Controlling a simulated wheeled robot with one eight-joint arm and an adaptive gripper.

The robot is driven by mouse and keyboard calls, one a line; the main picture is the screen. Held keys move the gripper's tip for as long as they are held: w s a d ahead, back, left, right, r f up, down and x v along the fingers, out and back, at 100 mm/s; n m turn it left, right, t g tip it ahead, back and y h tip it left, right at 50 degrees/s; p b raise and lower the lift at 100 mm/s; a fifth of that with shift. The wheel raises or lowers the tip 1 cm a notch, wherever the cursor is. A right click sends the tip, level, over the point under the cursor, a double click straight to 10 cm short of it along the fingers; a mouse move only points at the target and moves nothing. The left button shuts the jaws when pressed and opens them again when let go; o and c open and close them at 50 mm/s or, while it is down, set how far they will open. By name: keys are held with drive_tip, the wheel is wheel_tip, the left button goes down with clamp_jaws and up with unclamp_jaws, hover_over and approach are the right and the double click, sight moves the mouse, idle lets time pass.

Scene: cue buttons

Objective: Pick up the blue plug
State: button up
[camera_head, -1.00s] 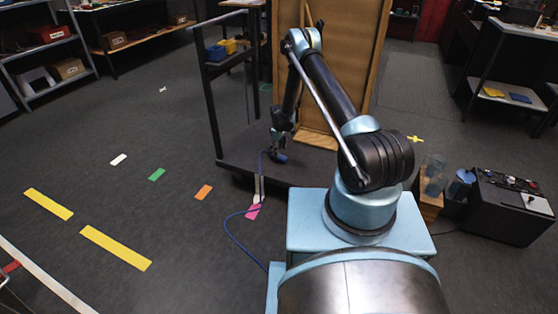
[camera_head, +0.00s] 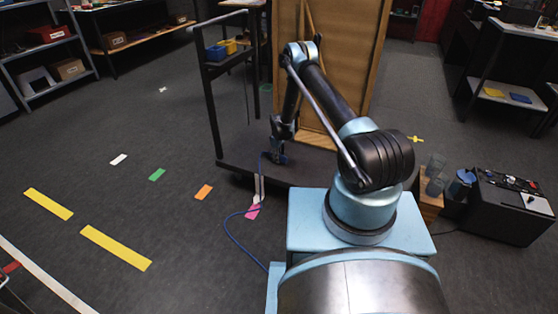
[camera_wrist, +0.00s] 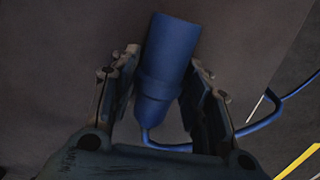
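The blue plug (camera_wrist: 168,62) lies on the dark platform, seen close in the wrist view, with its narrower end toward my gripper. My gripper (camera_wrist: 164,72) is open, with one finger on each side of the plug. Small gaps show beside the plug's narrower part; I cannot tell if the fingertips touch it. In the head view my gripper (camera_head: 278,156) is down at the platform and mostly hides the plug. A blue cable (camera_wrist: 262,122) runs from the plug's narrow end off to the right.
The platform (camera_head: 236,170) belongs to a cart with a dark metal frame (camera_head: 209,110) on its left and a wooden panel (camera_head: 340,60) upright behind my gripper. The cable (camera_head: 233,236) hangs over the platform edge to the floor. A black box (camera_head: 505,215) stands at the right.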

clamp_jaws()
drive_tip(key=shift+r, duration=0.1)
